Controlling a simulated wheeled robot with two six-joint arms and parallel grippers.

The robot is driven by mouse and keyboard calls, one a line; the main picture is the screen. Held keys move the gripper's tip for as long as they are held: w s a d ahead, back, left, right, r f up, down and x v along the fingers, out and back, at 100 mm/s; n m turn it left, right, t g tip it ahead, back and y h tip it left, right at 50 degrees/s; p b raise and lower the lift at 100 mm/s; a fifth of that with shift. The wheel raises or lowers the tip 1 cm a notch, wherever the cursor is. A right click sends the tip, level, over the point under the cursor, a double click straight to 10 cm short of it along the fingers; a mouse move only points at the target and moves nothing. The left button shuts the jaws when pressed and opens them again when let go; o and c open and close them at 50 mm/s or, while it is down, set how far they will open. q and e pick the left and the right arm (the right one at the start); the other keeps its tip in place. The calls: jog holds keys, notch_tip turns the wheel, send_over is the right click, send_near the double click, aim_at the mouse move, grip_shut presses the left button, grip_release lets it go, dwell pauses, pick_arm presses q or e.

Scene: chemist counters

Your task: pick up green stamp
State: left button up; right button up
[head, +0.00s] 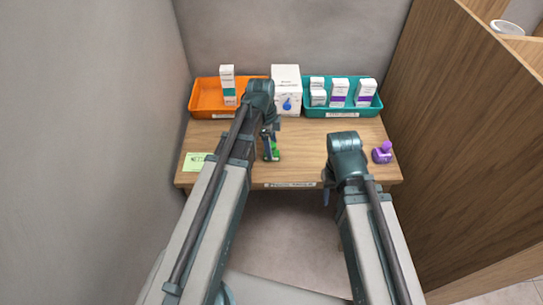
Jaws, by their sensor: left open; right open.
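The green stamp (272,153) stands on the wooden counter (300,150), left of its middle. It is partly hidden by my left arm and gripper. My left gripper (269,133) is open and points down at the stamp from just above it. I cannot tell whether its fingers touch the stamp or are around it. My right gripper (327,193) is open and empty at the front edge of the counter, well to the right of the stamp and nearer to me. Much of it is hidden behind its own wrist.
A purple stamp (382,152) stands at the right. An orange tray (208,103) with boxes, a white box (286,88) and a teal tray (341,111) with several boxes line the back. A pale green note (197,162) lies at the left. Walls close both sides.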

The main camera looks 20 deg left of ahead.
aim_at(273, 151)
pick_arm(q)
jog(key=f+b, duration=0.1)
jog(key=f, duration=0.1)
jog(key=f+b, duration=0.1)
jog(key=shift+d+f+b, duration=0.2)
jog(key=shift+d+b, duration=0.05)
jog(key=shift+b, duration=0.05)
jog(key=shift+r, duration=0.1)
grip_shut()
